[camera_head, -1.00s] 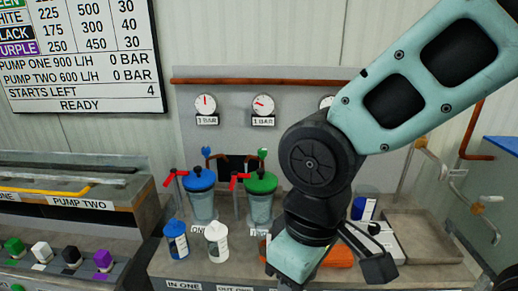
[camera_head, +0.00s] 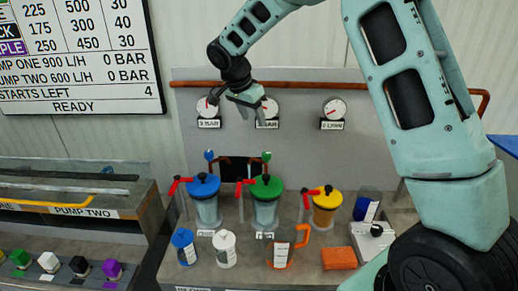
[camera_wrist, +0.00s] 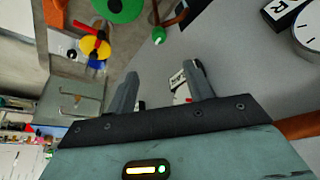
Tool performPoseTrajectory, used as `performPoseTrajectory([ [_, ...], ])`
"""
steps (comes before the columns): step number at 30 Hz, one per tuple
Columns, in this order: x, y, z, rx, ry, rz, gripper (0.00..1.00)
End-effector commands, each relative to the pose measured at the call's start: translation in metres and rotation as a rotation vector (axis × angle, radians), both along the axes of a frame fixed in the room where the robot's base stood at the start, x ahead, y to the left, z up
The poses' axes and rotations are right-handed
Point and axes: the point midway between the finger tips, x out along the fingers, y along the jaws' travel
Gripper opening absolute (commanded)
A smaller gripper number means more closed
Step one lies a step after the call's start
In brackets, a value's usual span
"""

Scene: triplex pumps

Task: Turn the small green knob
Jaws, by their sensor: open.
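A small green knob (camera_head: 266,156) sits at the top of a copper pipe on the back panel, behind and above the green-lidded jar (camera_head: 265,205). It also shows in the wrist view (camera_wrist: 158,35), beyond my fingertips and beside the pipe. My gripper (camera_head: 250,108) is raised in front of the panel, near the left and middle gauges and above the knob. In the wrist view my two fingers (camera_wrist: 163,80) are apart, with nothing held between them. The gripper and knob appear apart.
A matching blue knob (camera_head: 209,155) is to the left. Blue-lidded (camera_head: 206,202) and yellow-lidded (camera_head: 325,208) jars stand below, with red levers beside them. A copper rail (camera_head: 300,88) runs above the gauges. A separate green knob (camera_head: 20,258) is on the left console.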

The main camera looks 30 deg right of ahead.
Motion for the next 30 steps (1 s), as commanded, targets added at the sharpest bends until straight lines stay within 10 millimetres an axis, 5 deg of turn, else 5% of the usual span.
performPoseTrajectory([
  [21, 0.013, -0.05, -0.128, 0.004, 0.005, 0.003, 0.52],
  [30, 0.016, -0.058, -0.15, 0.004, 0.002, 0.003, 0.52],
])
